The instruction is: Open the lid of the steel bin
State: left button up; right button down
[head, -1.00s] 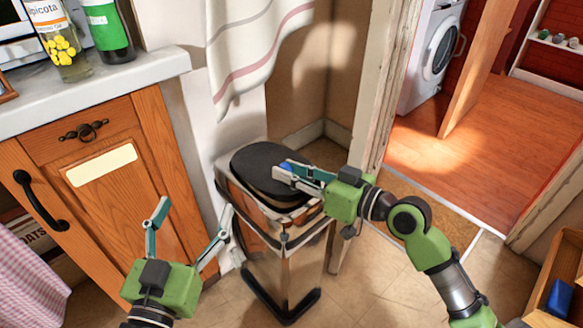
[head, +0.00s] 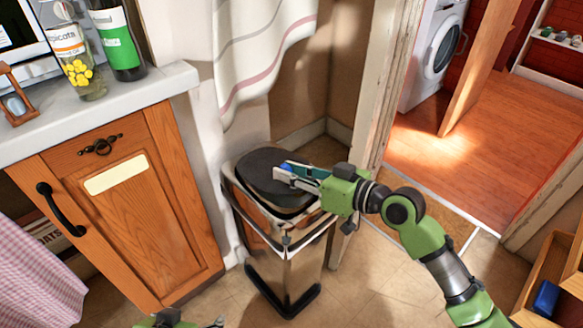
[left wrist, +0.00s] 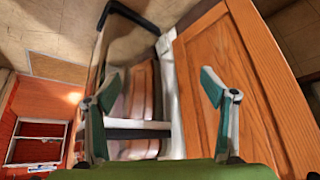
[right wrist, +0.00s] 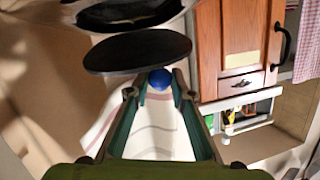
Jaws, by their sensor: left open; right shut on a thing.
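The steel bin (head: 287,262) stands on the floor between the wooden cabinet and the door frame. Its dark oval lid (head: 268,172) is on top; in the right wrist view the lid (right wrist: 138,54) shows as a disc with a gap to a dark rimmed shape beyond it. My right gripper (head: 284,171) is shut on a blue knob (right wrist: 160,79) at the lid's edge. My left gripper (left wrist: 160,88) is open and empty, facing the bin and cabinet; only a little of it shows at the head view's bottom edge.
The wooden cabinet (head: 150,215) with a white countertop (head: 150,92) stands left of the bin. Bottles (head: 118,40) stand on the counter. A striped cloth (head: 262,50) hangs behind the bin. A doorway opens at right, and a wooden box (head: 543,272) sits at far right.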

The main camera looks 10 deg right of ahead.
jog(key=shift+w+a+r+p, duration=0.15)
jog(key=shift+r+p, duration=0.55)
jog(key=shift+p, duration=0.4)
jog(key=p, duration=0.2)
jog(key=r+g+h+p, duration=0.1)
jog(key=p, duration=0.1)
jog(key=shift+w+a+r, duration=0.15)
jog(key=shift+w+a, duration=0.05)
jog(key=shift+w, duration=0.15)
pick_arm(q)
jog(key=s+a+f+g, duration=0.1)
jog(key=s+f, duration=0.3)
jog(key=f, duration=0.5)
jog(key=s+a+f+g, duration=0.1)
jog(key=s+f+g, duration=0.2)
jog(key=f, duration=0.7)
jog(key=shift+s+f+y+p, duration=0.15)
jog(key=shift+s+y+p, duration=0.25)
jog(key=shift+s, duration=0.5)
jog(key=shift+c, duration=0.2)
